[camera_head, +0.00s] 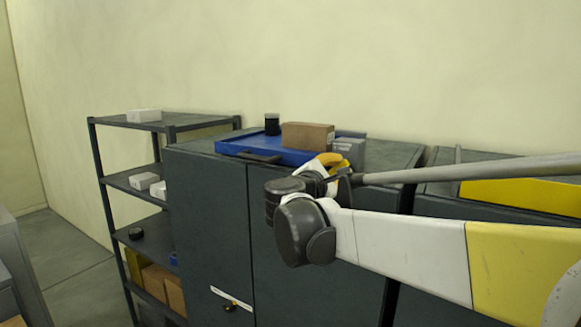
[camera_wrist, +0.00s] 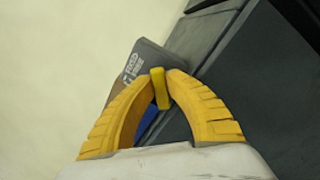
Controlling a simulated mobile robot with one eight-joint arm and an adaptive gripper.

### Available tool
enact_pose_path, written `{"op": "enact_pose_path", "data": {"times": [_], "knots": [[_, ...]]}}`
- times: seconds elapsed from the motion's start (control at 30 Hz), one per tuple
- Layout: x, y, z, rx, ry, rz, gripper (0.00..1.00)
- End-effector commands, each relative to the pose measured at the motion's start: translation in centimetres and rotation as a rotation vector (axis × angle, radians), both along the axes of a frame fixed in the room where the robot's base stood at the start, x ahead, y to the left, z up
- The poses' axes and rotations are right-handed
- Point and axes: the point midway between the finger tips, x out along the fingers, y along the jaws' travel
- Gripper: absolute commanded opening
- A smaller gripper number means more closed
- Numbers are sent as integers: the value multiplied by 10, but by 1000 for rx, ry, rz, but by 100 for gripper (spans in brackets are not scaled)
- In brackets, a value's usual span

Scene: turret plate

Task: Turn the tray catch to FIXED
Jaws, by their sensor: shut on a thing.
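My gripper (camera_wrist: 160,82) is shut on a small yellow catch lever (camera_wrist: 160,94), which stands between its two yellow fingertips in the wrist view. Behind it is a grey plate (camera_wrist: 150,60) with white lettering, seen tilted and too small to read surely. In the head view my gripper (camera_head: 332,163) is at the right end of the blue tray (camera_head: 240,148), beside the grey block (camera_head: 350,150). The lever is hidden there behind my gripper. Which marking the lever points at cannot be told.
A cardboard box (camera_head: 307,136) and a black cylinder (camera_head: 272,124) stand on the tray, on top of a dark cabinet (camera_head: 208,215). A shelf rack (camera_head: 125,185) with boxes stands at left.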

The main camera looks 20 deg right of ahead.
Motion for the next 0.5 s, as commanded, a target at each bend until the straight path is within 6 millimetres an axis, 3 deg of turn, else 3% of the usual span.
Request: {"op": "enact_pose_path", "data": {"times": [0.5], "knots": [[-1, -1, -3, 169, -219, 0, 0]]}}
